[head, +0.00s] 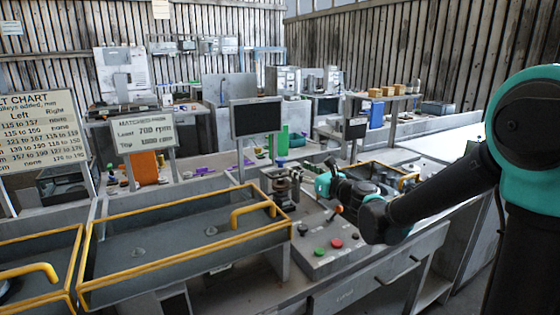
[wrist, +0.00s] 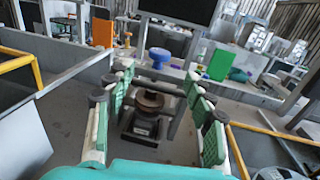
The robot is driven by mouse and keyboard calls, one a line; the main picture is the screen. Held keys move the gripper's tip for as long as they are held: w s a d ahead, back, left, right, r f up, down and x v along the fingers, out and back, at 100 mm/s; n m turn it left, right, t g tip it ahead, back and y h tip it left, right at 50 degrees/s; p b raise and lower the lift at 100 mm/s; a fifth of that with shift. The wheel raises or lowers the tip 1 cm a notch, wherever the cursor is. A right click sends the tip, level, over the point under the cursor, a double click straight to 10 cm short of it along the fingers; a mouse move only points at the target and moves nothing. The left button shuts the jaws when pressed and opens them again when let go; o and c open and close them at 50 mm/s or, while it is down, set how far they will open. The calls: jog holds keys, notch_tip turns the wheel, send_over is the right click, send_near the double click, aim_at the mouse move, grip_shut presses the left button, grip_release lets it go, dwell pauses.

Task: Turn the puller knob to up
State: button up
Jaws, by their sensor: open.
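My gripper (wrist: 155,100) is open, its green-padded fingers spread to the left and right in the wrist view. In the head view my gripper (head: 322,185) is small and partly hidden by its own wrist. Between and beyond the fingers in the wrist view stands a dark round-topped device (wrist: 146,117) on a square base. It also shows in the head view (head: 283,188), just left of my gripper. A control panel (head: 318,262) carries a black knob (head: 302,229), a red button, a green button and an orange-tipped lever (head: 338,210). I cannot tell which part is the puller knob.
A yellow-railed tray (head: 180,240) lies left of the panel. Another yellow-railed tray (head: 407,180) is behind my arm. A dark monitor (head: 257,117) stands behind the device. A green block (wrist: 219,63) and a blue funnel-like piece (wrist: 159,57) are farther back.

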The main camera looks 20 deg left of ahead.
aim_at(284, 161)
jog(key=x, duration=1.1)
jog(key=shift+a, duration=0.15)
jog(key=c, duration=1.2)
jog(key=shift+n+g+y, duration=0.3)
jog(key=shift+g, duration=0.1)
